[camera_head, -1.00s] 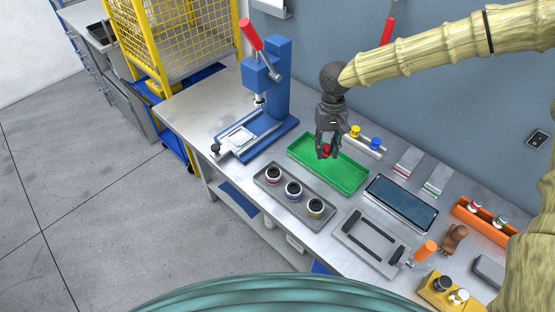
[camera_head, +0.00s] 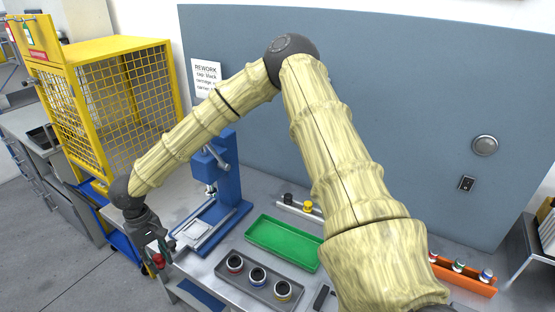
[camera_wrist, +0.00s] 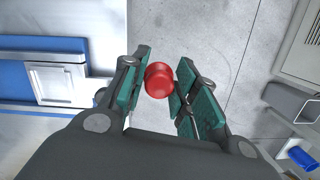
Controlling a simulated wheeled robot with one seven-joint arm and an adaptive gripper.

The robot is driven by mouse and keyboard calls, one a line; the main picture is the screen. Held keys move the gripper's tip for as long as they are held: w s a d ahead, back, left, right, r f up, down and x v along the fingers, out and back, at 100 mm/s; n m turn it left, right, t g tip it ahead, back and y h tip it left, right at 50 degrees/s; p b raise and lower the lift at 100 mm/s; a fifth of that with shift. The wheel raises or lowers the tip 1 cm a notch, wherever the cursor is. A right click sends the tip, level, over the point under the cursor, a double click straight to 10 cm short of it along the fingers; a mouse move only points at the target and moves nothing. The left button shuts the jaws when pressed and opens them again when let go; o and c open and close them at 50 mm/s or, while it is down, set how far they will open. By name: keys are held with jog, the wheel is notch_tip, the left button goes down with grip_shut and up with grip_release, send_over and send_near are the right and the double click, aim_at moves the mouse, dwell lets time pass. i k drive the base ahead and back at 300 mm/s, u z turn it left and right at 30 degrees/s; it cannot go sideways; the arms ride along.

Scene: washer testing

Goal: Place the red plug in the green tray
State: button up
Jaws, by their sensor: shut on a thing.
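My gripper (camera_head: 157,250) is shut on the red plug (camera_head: 158,260). The plug shows between the fingers in the wrist view (camera_wrist: 158,80), with concrete floor behind it. In the head view my gripper hangs at the left end of the workbench, left of the blue press. The green tray (camera_head: 283,243) lies on the bench right of the press, well to the right of my gripper. The visible part of the tray is empty; my arm passes close to its right end in the picture.
The blue press (camera_head: 228,180) stands between my gripper and the green tray. A grey tray (camera_head: 251,259) with three banded cups lies in front of the green tray. A rack with black and yellow plugs (camera_head: 307,206) is behind it. A yellow cage (camera_head: 120,100) stands at left.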

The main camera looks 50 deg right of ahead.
aim_at(279, 240)
jog(key=k, duration=0.5)
jog(key=z, duration=0.85)
jog(key=i, duration=0.55)
jog(key=z, duration=0.05)
